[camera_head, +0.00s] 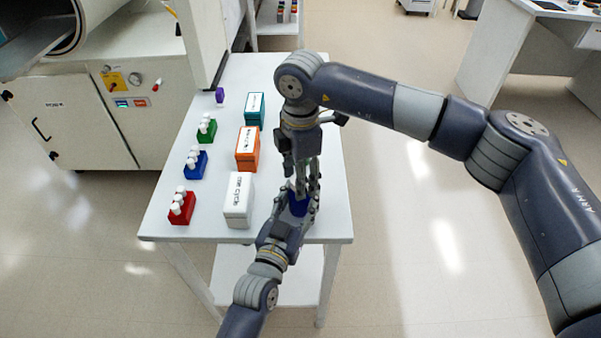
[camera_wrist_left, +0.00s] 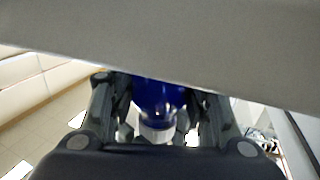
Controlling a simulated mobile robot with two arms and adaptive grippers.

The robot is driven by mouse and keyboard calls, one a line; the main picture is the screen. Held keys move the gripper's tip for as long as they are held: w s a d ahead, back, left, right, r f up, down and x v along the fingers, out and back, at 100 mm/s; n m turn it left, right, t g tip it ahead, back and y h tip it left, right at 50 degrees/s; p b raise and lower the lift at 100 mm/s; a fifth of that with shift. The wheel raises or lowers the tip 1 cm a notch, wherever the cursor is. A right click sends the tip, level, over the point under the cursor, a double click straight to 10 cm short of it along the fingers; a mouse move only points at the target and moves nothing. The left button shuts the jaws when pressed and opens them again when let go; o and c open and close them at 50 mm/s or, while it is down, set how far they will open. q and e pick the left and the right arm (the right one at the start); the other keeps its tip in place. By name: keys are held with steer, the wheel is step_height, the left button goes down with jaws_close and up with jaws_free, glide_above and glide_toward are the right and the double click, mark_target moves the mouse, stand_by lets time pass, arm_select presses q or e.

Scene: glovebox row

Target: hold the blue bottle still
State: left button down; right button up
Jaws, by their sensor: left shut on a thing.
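The blue bottle (camera_head: 298,205) stands near the front right of the white table, partly hidden by both grippers. My left gripper (camera_head: 290,212) comes from the front and is shut on the bottle, one finger on each side. In the left wrist view the bottle's blue body (camera_wrist_left: 157,95) and its white cap (camera_wrist_left: 156,134) show between the dark fingers. My right gripper (camera_head: 305,180) points down from above at the top of the bottle. Its fingers are close around the cap area, but I cannot tell whether they grip it.
On the white table (camera_head: 215,115) stand a white box (camera_head: 238,200), an orange box (camera_head: 247,150) and a teal box (camera_head: 255,108). Left of them are red (camera_head: 181,208), blue (camera_head: 195,164) and green (camera_head: 206,130) racks with white-capped vials, and a small purple item (camera_head: 220,95).

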steer(key=c, duration=0.7)
steer(key=n, duration=1.1)
steer(key=shift+n, duration=0.3)
steer(key=n, duration=1.4)
steer(key=shift+r, duration=0.1)
steer(key=n, duration=0.8)
steer(key=shift+n, duration=0.4)
steer(key=n, duration=0.5)
steer(key=shift+w, duration=0.1)
steer(key=n, duration=0.3)
steer(key=shift+n, duration=0.4)
steer(key=shift+r, duration=0.3)
steer(key=shift+r, duration=0.85)
